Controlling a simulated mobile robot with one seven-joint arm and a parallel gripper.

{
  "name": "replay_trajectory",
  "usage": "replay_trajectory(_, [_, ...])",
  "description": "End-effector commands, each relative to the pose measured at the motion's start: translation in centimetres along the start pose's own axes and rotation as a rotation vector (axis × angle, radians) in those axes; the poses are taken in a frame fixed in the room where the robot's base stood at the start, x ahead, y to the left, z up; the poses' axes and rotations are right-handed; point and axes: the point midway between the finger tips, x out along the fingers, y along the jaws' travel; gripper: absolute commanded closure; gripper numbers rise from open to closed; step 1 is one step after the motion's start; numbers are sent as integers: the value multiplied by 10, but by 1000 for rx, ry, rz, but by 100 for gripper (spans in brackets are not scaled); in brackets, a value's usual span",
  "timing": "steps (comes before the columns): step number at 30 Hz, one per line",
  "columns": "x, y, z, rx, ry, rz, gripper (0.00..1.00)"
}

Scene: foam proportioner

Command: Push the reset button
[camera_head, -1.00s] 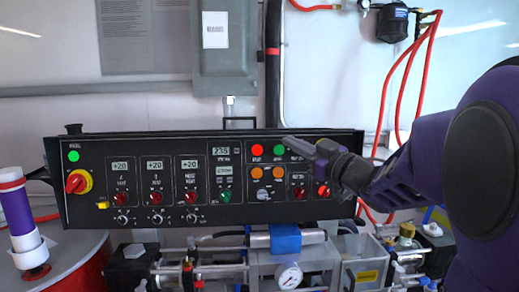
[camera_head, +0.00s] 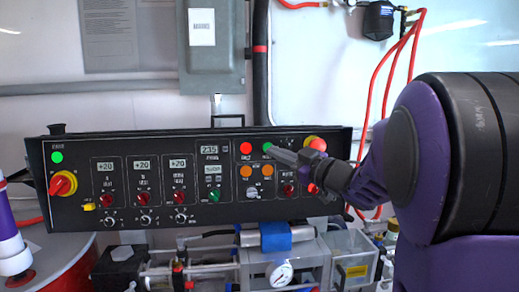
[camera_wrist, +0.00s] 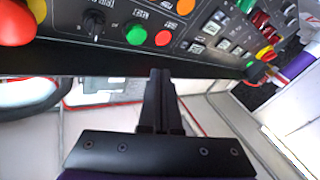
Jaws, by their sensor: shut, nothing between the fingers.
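A black control panel (camera_head: 130,205) carries several buttons; its small labels are too blurred to read, so I cannot tell which button is marked reset. Red (camera_head: 246,148) and green (camera_head: 267,146) buttons sit side by side in its upper right part, above two orange ones (camera_head: 252,170). My gripper (camera_head: 275,152) is shut and empty, its tip beside the green button in the head view; contact cannot be told. In the wrist view the closed fingers (camera_wrist: 160,78) point at the panel's edge, apart from the green (camera_wrist: 136,34) and red (camera_wrist: 163,37) buttons.
A red mushroom button (camera_head: 316,144) stands right of the fingertips, near my arm. A black selector knob (camera_wrist: 93,22) is beside the green button. Pipes and a gauge (camera_head: 281,273) lie below the panel. Red hoses (camera_head: 373,110) hang at the right.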

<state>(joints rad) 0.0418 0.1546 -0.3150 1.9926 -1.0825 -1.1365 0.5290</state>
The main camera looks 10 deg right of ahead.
Motion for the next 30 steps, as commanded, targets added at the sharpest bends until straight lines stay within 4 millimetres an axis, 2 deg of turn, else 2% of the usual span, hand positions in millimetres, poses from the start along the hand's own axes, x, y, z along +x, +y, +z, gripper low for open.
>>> replay_trajectory(6, [24, 13, 13, 0, -1, 0, 100])
replay_trajectory(12, [36, 20, 20, 1, -1, 0, 100])
replay_trajectory(30, [39, 21, 21, 0, 0, 0, 100])
